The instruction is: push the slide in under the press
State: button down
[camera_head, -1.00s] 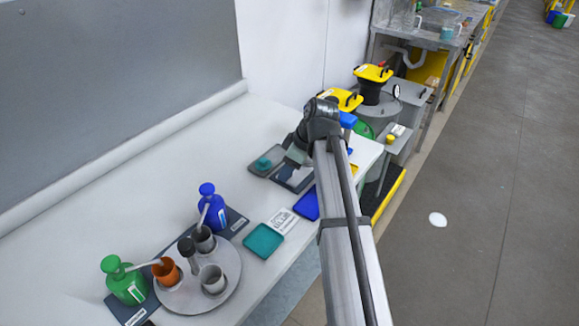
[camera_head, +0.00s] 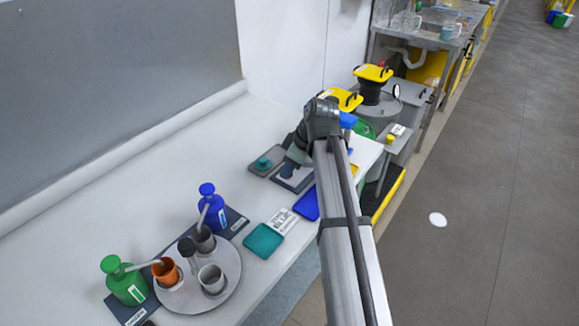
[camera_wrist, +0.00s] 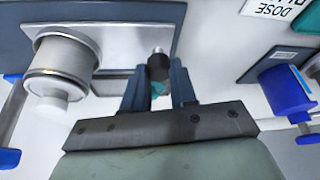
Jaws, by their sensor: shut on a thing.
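In the wrist view, my gripper (camera_wrist: 158,92) is shut on a dark round knob (camera_wrist: 159,68) with a metal tip, standing between its two fingers. The knob seems to belong to the slide, whose grey metal plate (camera_wrist: 112,82) shows left of the fingers; how they join is hidden. A metal cylinder (camera_wrist: 62,62) with a pale lower end is left of the knob, apart from the fingers; I cannot tell if it is the press. In the head view, my arm hides the fingertips, above a dark tray (camera_head: 290,180) near the back of the table.
A grey tray with a teal knob (camera_head: 263,162) lies beside the dark one. Blue (camera_head: 307,204) and teal (camera_head: 263,241) pads and a printed card (camera_head: 283,221) lie nearer.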

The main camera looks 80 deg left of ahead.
jog(key=shift+a, duration=0.1)
jog(key=w+a, duration=0.7)
jog(key=shift+w+a, duration=0.25)
jog(key=shift+a, duration=0.05)
jog(key=shift+w+a, duration=0.2)
jog(key=shift+w, duration=0.15)
jog(key=c, duration=1)
grip_release()
jog(key=shift+o, duration=0.5)
jog(key=v, duration=1.4)
jog(key=shift+w+f, duration=0.1)
jog(key=shift+f, duration=0.05)
